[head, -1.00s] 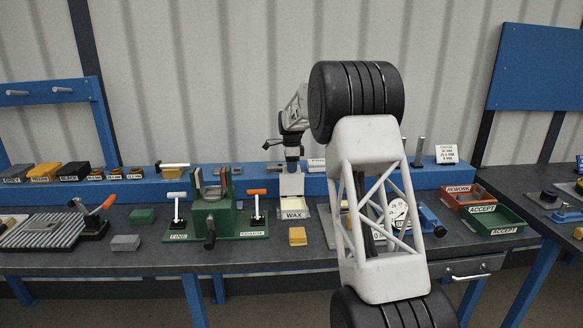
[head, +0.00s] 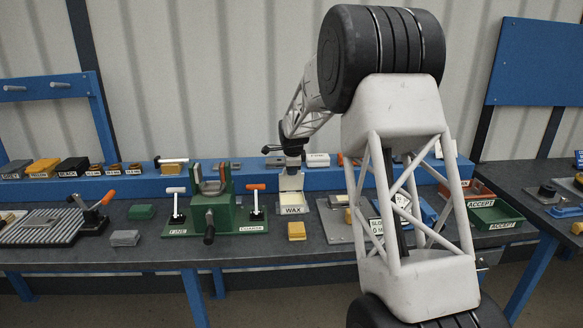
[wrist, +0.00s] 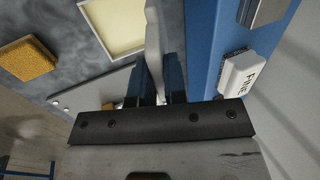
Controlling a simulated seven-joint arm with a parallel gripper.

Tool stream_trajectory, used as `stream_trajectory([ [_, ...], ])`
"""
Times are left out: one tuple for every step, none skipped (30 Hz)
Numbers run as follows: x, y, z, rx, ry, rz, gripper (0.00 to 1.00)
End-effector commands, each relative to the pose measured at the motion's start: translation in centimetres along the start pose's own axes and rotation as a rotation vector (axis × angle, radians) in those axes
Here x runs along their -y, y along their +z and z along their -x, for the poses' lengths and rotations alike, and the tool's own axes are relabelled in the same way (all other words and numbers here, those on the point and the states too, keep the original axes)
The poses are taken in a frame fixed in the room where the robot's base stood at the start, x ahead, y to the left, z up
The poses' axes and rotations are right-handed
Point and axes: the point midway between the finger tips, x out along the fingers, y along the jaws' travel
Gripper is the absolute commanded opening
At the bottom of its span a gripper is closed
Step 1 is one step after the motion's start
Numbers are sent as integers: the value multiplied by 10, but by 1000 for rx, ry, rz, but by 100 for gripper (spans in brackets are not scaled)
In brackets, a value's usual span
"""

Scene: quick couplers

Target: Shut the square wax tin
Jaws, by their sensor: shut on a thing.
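The square wax tin (head: 293,210) stands on the bench with its WAX label toward the head camera. In the wrist view the tin's pale rim (wrist: 82,14) surrounds a cream wax surface, uncovered. Its pale lid (head: 291,182) stands raised at the tin's back edge. In the wrist view the lid (wrist: 153,40) shows nearly edge-on beside the tin. My gripper (head: 291,163) is above the tin's back edge, and its blue fingers (wrist: 160,85) are shut on the lid. The lid's joint to the tin is not clear.
An ochre block (head: 297,231) lies in front of the tin. The green clamp fixture (head: 211,212) stands to the left. A white FINE block (wrist: 240,75) sits on the blue ledge (head: 140,188) behind. My arm hides part of the bench at right.

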Motion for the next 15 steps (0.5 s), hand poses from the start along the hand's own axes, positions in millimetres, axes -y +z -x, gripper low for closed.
stream_trajectory([
  [-3,0,2,0,-21,0,0],
  [-5,0,2,0,-33,0,0],
  [-8,0,1,0,-51,0,0],
  [-9,0,1,-1,-64,0,0],
  [-11,0,1,-1,-76,0,0],
  [-12,0,1,0,-93,0,0],
  [-14,0,1,0,-103,0,0],
  [-16,0,0,0,-115,0,0],
  [-18,0,0,0,-128,0,0],
  [-19,0,0,0,-140,0,0],
  [-20,0,0,-1,-150,0,0],
  [-21,0,0,0,-164,0,0],
  [-23,0,-1,0,-173,0,0],
  [-24,0,-1,0,-184,0,0],
  [-26,0,-1,0,-189,0,0],
])
